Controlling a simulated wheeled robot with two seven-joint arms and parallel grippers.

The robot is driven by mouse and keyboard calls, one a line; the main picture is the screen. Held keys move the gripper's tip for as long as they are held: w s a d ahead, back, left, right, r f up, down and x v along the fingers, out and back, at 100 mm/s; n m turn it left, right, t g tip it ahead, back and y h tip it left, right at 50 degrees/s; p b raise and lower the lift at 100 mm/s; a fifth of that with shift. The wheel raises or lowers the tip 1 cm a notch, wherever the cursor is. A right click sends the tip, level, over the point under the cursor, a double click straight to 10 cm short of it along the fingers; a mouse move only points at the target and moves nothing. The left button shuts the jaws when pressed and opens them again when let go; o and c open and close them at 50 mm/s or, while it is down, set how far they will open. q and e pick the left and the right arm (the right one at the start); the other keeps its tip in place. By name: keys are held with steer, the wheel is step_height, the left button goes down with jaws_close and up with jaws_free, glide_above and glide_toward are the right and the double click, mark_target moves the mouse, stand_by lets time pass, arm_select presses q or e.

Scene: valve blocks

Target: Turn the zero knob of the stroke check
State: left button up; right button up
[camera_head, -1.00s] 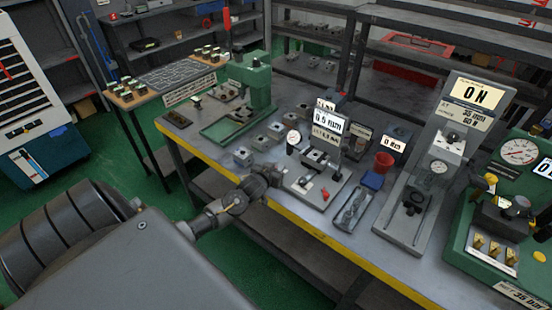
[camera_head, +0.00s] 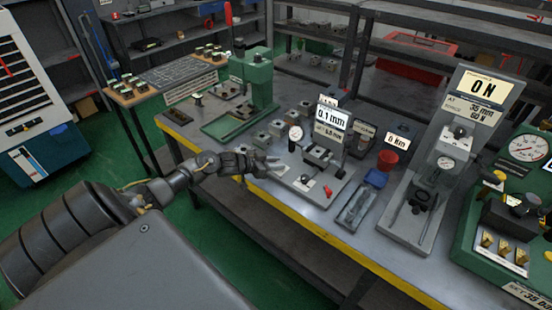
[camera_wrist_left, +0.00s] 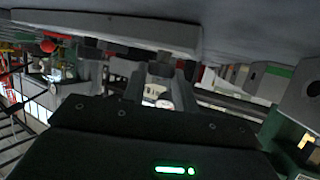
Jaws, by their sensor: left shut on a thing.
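The stroke check (camera_head: 318,172) stands on the bench in the head view, with a round dial (camera_head: 295,133) at its left, a display (camera_head: 332,117) reading 0.1 mm and a red-handled lever (camera_head: 328,191) at its front. My left gripper (camera_head: 268,166) is at its left front side. It is shut on a small part there, which I take to be the zero knob; the fingers hide it. In the left wrist view, the fingers (camera_wrist_left: 155,72) stand on either side of a pale, blurred part. My right gripper is not in view.
Small grey blocks (camera_head: 262,138) lie behind my left gripper. A green press (camera_head: 252,85) stands further left. The yellow bench edge (camera_head: 310,226) is in front.

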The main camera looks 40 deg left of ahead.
arm_select(q)
steer(key=shift+w+a+m+g+h+b, duration=0.1)
steer(key=shift+m+g+h+b, duration=0.25)
steer(key=shift+m+h+b, duration=0.45)
steer(key=shift+w+a+m+g+h+b, duration=0.1)
steer(key=shift+m+g+h+b, duration=0.35)
steer(key=shift+b, duration=0.45)
steer(key=shift+s, duration=0.1)
steer(key=o, duration=1)
steer(key=shift+c, duration=0.2)
steer(key=b+v, duration=0.1)
steer(key=v, duration=0.8)
steer(key=shift+f, duration=0.2)
steer(key=shift+v, duration=0.95)
